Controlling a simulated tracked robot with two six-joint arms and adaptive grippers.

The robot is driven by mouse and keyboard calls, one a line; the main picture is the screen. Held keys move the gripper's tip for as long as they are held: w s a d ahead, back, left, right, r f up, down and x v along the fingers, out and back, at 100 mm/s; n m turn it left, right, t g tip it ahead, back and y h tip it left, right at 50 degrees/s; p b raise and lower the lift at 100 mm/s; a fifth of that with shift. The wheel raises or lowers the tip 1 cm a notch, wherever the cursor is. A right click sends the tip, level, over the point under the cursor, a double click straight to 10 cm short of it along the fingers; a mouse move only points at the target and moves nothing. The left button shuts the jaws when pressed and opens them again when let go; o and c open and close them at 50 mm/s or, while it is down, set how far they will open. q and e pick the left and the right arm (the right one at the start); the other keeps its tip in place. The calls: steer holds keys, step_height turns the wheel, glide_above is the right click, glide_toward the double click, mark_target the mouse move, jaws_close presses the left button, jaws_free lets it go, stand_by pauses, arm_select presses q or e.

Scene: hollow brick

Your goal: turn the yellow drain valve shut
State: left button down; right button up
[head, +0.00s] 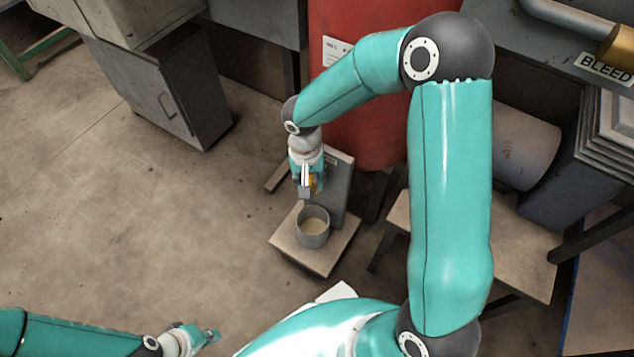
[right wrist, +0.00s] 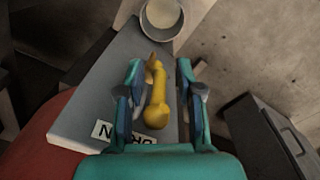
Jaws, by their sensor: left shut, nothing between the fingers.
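The yellow drain valve (right wrist: 157,95) sits on a grey upright panel (right wrist: 95,88) in the right wrist view. My right gripper (right wrist: 160,78) is open, with one finger on each side of the valve's yellow part. I cannot tell whether either finger touches it. In the head view the right gripper (head: 306,190) hangs in front of the panel (head: 338,185) and hides most of the valve; only a small yellow bit (head: 315,184) shows. My left gripper (head: 212,337) is at the lower left over the floor, shut and empty, far from the valve.
A grey cup (head: 313,238) with pale contents stands on a small platform (head: 290,255) below the right gripper. A red tank (head: 370,130) stands behind. A grey cabinet (head: 165,95) is at the upper left. A BLEED label (head: 606,67) is at the upper right. The left floor is clear.

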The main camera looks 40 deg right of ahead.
steer(key=shift+f, duration=0.6)
jaws_close()
